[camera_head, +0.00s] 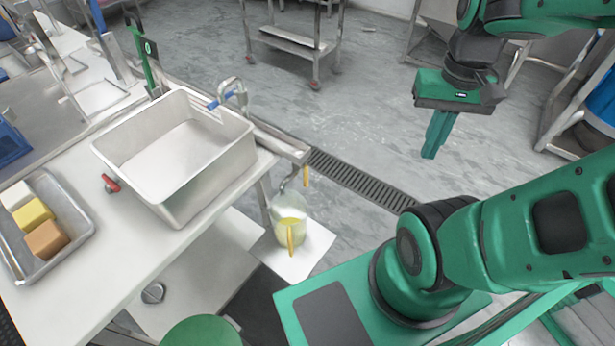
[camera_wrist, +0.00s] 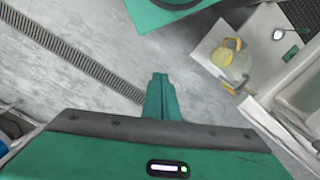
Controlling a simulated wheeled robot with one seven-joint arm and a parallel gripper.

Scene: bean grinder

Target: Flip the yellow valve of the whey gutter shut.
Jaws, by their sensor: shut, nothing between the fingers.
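The whey gutter (camera_head: 280,139) is a pale metal channel along the far edge of the white table. Its yellow valve (camera_head: 306,175) is a small lever at the gutter's near end, pointing down beside a spout. The valve (camera_wrist: 228,87) also shows in the wrist view, right of my fingers. A clear jug (camera_head: 288,207) with yellow liquid and a yellow handle stands below the spout. I cannot tell whether liquid is flowing. My gripper (camera_head: 429,157) is shut and empty, well right of the valve over the floor; its fingers (camera_wrist: 160,76) touch nothing.
The jug stands on a white board (camera_head: 313,245). A white tub (camera_head: 184,160) with a red-handled tap sits on the table. A metal tray (camera_head: 74,227) holds several blocks. Between gripper and valve is open space above a floor drain (camera_head: 360,180).

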